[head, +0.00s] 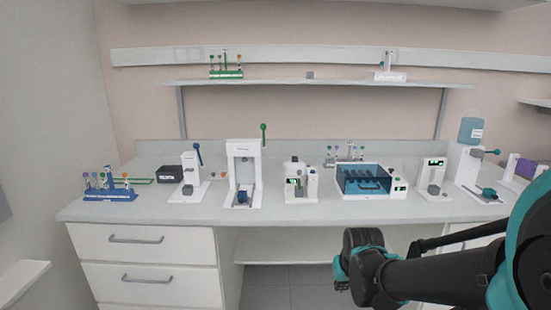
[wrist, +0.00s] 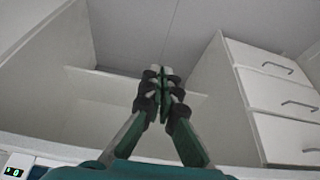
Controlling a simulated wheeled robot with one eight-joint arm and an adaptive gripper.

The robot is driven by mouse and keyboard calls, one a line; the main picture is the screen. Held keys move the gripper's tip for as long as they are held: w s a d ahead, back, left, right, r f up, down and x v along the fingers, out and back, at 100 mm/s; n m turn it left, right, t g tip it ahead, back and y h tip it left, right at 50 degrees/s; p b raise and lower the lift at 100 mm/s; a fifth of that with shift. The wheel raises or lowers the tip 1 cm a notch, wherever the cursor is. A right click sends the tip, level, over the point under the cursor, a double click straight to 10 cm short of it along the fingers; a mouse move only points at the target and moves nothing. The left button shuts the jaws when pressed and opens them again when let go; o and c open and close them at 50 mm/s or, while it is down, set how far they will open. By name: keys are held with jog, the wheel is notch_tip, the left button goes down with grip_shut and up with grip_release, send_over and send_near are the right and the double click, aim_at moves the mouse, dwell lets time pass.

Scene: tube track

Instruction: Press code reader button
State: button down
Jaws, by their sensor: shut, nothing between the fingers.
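Several white devices stand on the bench, and I cannot tell for certain which is the code reader. A small white device with a green-lit display (head: 299,183) stands at the middle of the bench. Another white device with a small display (head: 432,178) stands farther right. Any button on them is too small to make out clearly. My gripper (head: 343,274) is in front of the bench, below the bench top and apart from every device. In the wrist view my gripper (wrist: 161,74) is shut and empty. A small lit display (wrist: 14,172) shows at that view's lower left corner.
A blue-lidded machine (head: 365,180) stands between those two devices. A press-like device with a green-knobbed lever (head: 243,173) and a blue tube rack (head: 108,187) are to the left. Drawers (head: 143,262) fill the bench's lower left. A shelf (head: 300,82) hangs above.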

jog(key=shift+s+d+f, duration=0.1)
jog(key=shift+s+f, duration=0.35)
jog(key=shift+s, duration=0.25)
jog(key=c, duration=2.3)
grip_release()
